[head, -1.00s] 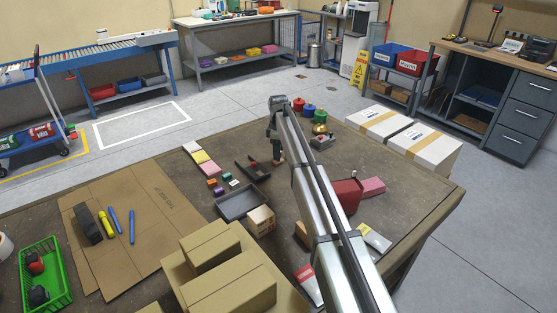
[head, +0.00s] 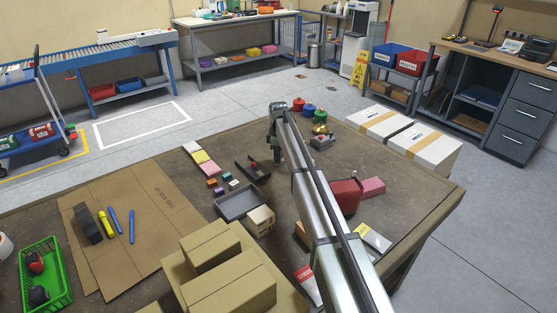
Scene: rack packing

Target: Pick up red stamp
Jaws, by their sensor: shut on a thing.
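My gripper (head: 277,158) is at the far end of my arm, pointing down over the table, just right of a black slotted rack. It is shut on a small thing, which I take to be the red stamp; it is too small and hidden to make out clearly. The black rack (head: 258,174) lies on the table with a small red patch (head: 252,164) near its far end. Small orange (head: 212,183), purple (head: 218,191), teal (head: 227,176) and white blocks (head: 234,184) lie left of the rack.
A grey tray (head: 238,204) and a light wooden box (head: 261,219) stand in front of the rack. A red box (head: 346,193) and a pink block (head: 373,187) lie right of my arm. Red, blue and green knobbed items (head: 308,110) stand behind. Cardboard boxes (head: 225,275) fill the front.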

